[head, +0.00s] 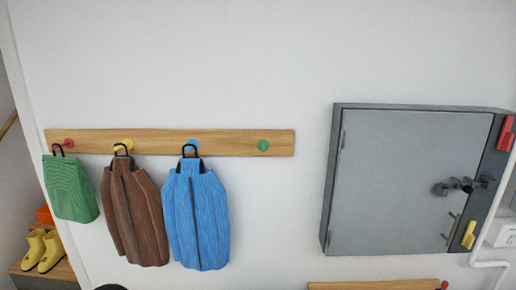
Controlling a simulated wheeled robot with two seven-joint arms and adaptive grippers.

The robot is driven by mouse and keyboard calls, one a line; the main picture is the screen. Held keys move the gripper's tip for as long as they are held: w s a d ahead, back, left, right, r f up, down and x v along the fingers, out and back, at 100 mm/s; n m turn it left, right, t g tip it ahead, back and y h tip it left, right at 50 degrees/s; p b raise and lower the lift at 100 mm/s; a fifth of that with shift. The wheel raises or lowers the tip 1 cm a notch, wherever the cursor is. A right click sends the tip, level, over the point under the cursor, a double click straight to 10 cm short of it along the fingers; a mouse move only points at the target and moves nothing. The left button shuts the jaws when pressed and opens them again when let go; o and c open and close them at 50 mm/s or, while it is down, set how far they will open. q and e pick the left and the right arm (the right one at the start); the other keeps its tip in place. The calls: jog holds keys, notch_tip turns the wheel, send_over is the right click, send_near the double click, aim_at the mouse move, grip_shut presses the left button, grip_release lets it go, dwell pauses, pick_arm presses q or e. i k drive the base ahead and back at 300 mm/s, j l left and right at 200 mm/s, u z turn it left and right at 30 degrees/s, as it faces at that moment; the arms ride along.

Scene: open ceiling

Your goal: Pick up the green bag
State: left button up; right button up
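The green bag (70,188) hangs by a dark loop from the red peg (67,143) at the left end of a wooden rack (228,143) on the white wall. It is the leftmost hanging item and hangs apart from the brown one beside it. Neither of my grippers shows in the head view.
A brown jacket (133,213) hangs from a yellow peg and a blue jacket (197,217) from a blue peg. The green peg (263,145) is bare. A grey metal cabinet (401,181) juts from the wall at right. Yellow boots (43,250) stand on a wooden shelf at lower left.

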aim_at(70, 192)
jog(key=u, duration=1.45)
jog(key=i+j, duration=0.25)
jog(key=j, duration=0.15)
jog(key=i+j, duration=0.2)
jog(key=j, duration=0.2)
